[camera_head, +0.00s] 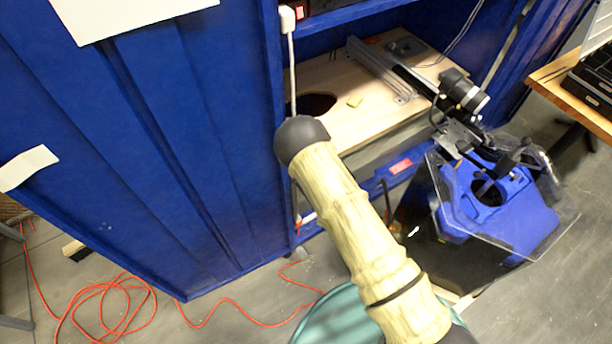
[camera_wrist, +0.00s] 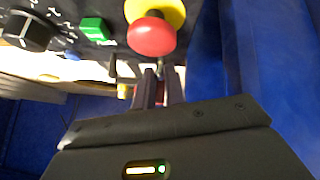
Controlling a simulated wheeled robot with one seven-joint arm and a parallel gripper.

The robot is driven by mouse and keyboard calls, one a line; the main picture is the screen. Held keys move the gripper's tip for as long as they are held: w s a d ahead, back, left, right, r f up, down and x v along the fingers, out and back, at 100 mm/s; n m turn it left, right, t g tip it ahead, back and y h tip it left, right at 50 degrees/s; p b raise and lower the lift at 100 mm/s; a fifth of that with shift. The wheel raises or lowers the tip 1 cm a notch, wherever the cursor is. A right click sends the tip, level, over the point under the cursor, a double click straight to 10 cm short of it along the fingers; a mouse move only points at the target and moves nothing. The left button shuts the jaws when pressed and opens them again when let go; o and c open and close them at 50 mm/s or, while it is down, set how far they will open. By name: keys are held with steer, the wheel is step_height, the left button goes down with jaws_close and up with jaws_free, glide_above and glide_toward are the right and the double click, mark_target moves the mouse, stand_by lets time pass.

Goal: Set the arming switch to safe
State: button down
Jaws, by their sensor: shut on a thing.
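In the wrist view my gripper (camera_wrist: 161,80) has its two dark fingers close together, shut on a small part just below a red mushroom button (camera_wrist: 152,36). Only a narrow reddish and dark sliver shows between the fingers. The fingers hide most of this part, so I cannot tell for certain that it is the arming switch or which position it is in. A black rotary knob (camera_wrist: 32,31) with white marks around it is at the upper left. I cannot read the marks. My gripper is not visible in the head view.
A green button (camera_wrist: 95,29) is left of the red button's yellow collar (camera_wrist: 172,10). A blue cabinet wall (camera_head: 150,150) stands at the left. A wooden shelf (camera_head: 340,125) and a blue thruster rig (camera_head: 500,200) are to the right. Orange cable (camera_head: 110,290) lies on the floor.

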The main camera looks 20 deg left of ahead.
steer(key=shift+w+a+g+h, duration=0.25)
steer(key=shift+g+h, duration=0.35)
stand_by(0.3)
steer(key=c, duration=1.5)
jaws_free()
steer(key=shift+o, duration=0.2)
steer(key=b+v, duration=0.3)
steer(key=v, duration=1.4)
steer(key=shift+r, duration=0.25)
steer(key=shift+a, duration=0.15)
